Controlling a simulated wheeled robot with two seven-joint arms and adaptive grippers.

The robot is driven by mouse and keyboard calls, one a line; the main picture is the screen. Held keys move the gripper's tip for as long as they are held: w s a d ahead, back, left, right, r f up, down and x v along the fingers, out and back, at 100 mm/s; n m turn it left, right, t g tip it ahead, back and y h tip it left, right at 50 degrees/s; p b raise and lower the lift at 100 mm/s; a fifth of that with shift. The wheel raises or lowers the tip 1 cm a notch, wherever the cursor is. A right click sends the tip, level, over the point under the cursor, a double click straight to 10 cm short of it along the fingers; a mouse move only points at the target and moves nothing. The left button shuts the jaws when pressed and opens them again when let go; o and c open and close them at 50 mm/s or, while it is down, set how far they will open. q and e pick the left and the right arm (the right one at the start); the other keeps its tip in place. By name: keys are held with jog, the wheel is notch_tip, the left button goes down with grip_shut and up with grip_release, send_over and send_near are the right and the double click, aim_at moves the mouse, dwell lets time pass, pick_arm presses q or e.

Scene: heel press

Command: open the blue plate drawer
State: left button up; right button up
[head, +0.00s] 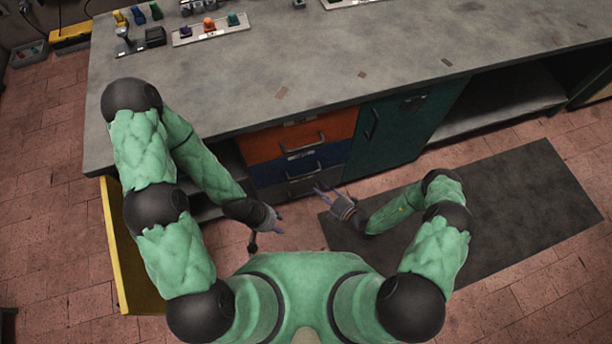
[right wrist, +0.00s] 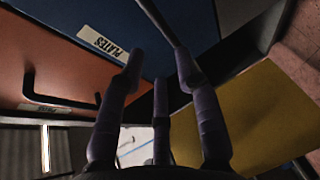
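A green cupboard door (head: 390,140) stands to the right. A yellow panel (head: 112,235) stands at the left. A dark mat (head: 500,215) lies on the floor.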

aim_at(307, 175)
jog(key=shift+m, duration=0.3)
jog(key=b+x, duration=0.1)
jog(key=x, duration=0.2)
jog(key=b+x, duration=0.1)
jog(key=x, duration=0.3)
jog(key=b+x, duration=0.1)
jog(key=x, duration=0.2)
jog(key=shift+w+d+f+b, duration=0.1)
jog(key=shift+w+f+b, duration=0.15)
jog(key=shift+w, duration=0.35)
jog(key=shift+r, duration=0.1)
grip_shut()
